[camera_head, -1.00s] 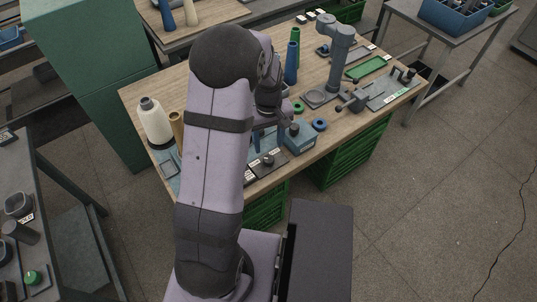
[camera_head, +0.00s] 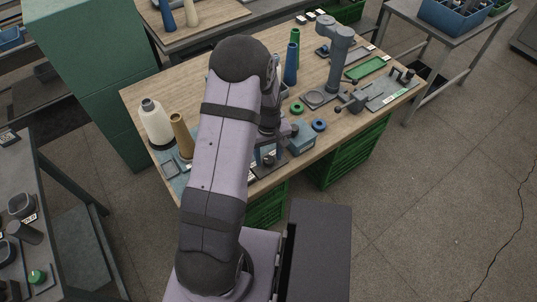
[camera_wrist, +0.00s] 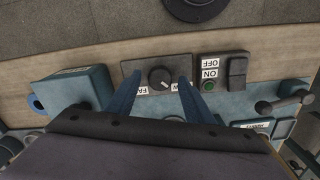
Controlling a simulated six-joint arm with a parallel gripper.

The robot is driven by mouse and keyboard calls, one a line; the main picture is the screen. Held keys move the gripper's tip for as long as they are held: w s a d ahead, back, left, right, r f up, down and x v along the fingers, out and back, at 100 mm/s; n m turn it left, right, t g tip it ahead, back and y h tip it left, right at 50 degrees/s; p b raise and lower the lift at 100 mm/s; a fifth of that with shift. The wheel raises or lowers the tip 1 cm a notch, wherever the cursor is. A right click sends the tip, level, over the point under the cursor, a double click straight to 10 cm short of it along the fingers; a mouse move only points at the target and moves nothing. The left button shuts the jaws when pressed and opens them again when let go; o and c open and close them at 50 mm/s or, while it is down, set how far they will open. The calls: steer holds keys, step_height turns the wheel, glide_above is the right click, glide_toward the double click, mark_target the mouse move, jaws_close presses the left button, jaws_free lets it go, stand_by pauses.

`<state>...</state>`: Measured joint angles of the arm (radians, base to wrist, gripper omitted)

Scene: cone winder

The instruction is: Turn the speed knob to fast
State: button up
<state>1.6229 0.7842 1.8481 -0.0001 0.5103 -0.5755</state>
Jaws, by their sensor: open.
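The speed knob (camera_wrist: 160,78) is a round dark knob on a dark plate in the wrist view. Its pale pointer line seems to slant toward the lower right, on the side of the partly hidden label (camera_wrist: 180,87). The FAST label (camera_wrist: 143,90) reads upside down at lower left. My gripper (camera_wrist: 160,73) is open, with one blue finger on each side of the knob. I cannot tell whether the fingers touch it. In the head view the knob (camera_head: 269,159) shows just beside my arm, which hides most of the gripper.
An ON/OFF switch box (camera_wrist: 209,76) with a green button stands right of the knob plate. A blue-grey box (camera_wrist: 75,90) stands to its left, and a crank handle (camera_wrist: 283,101) at far right. A white cone (camera_head: 155,122) and a tan cone (camera_head: 182,137) stand left of my arm.

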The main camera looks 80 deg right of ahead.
steer(key=shift+c, duration=0.6)
steer(key=c, duration=0.9)
steer(key=shift+c, duration=0.2)
steer(key=shift+m, duration=0.3)
steer(key=m, duration=0.9)
steer(key=shift+s, duration=0.1)
steer(key=m, duration=0.4)
steer(key=shift+m, duration=2.2)
